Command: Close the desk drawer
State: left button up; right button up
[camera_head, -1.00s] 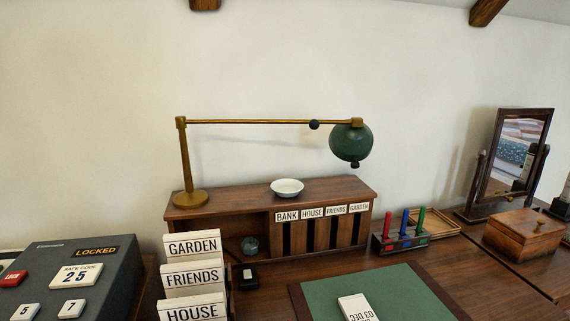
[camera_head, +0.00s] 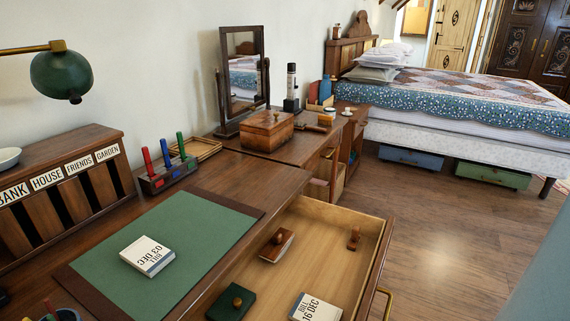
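The desk drawer (camera_head: 376,239) is pulled out at the front of the wooden desk (camera_head: 215,179), at the lower middle of the head view. Its light wooden inside shows a rocker-like wooden piece with a knob (camera_head: 277,246), a small wooden stamp (camera_head: 354,239), a dark green block with a knob (camera_head: 232,303) and a "BILL 16 DEC" block (camera_head: 314,308). A brass handle (camera_head: 388,301) shows on its front, partly cut off by the frame's lower edge. Neither gripper is in view.
A green desk mat (camera_head: 170,235) bears a white bill block (camera_head: 147,256). Open wooden floor (camera_head: 440,220) lies right of the drawer, before the bed (camera_head: 450,105).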

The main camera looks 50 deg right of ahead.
aim_at(318, 262)
jog(key=z, duration=2.2)
